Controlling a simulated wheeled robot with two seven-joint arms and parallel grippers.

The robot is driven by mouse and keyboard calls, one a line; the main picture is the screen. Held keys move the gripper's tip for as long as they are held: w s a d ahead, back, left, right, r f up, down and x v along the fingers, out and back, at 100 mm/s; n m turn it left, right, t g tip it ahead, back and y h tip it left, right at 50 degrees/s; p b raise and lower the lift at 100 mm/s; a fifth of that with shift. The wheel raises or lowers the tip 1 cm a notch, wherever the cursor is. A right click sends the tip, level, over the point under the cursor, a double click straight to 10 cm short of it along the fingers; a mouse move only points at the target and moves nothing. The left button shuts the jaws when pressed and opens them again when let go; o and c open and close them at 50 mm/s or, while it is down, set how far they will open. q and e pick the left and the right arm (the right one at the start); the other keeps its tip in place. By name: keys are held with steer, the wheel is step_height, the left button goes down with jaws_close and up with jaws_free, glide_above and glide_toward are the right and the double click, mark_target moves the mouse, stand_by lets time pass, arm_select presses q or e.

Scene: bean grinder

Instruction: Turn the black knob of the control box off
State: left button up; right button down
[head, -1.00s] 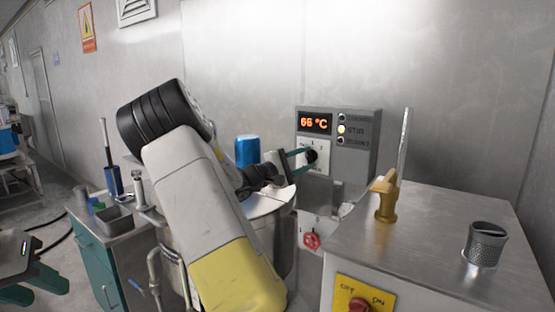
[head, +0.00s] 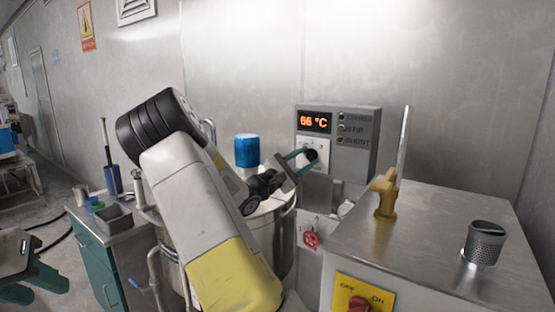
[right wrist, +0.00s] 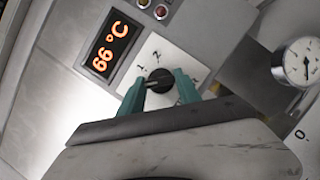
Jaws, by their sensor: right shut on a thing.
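The grey control box (head: 360,165) stands against the back wall, with an orange 66 °C display (head: 315,121) and a column of lamps. Its black knob (head: 311,155) is on a white dial plate; in the right wrist view the knob (right wrist: 159,80) has its pointer toward picture left, with marks 1 and 2 above. My right gripper (head: 306,157) has its teal fingers on both sides of the knob, closed on it; they also show in the right wrist view (right wrist: 160,88). My left gripper (head: 32,284) is at the lower left, fingers spread and empty, far from the box.
A steel pot (head: 275,240) with a blue cylinder (head: 247,150) behind my right arm stands below the box. A steel cabinet with a brass fitting (head: 385,195), a grinder-like cup (head: 484,243) and a yellow OFF/ON switch plate (head: 350,296) fills the right. A pressure gauge (right wrist: 302,62) is beside the dial.

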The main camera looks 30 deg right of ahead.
steer(key=c, duration=0.8)
jaws_free()
steer(key=shift+c, duration=0.2)
steer(key=v, duration=0.8)
steer(key=shift+d, duration=0.1)
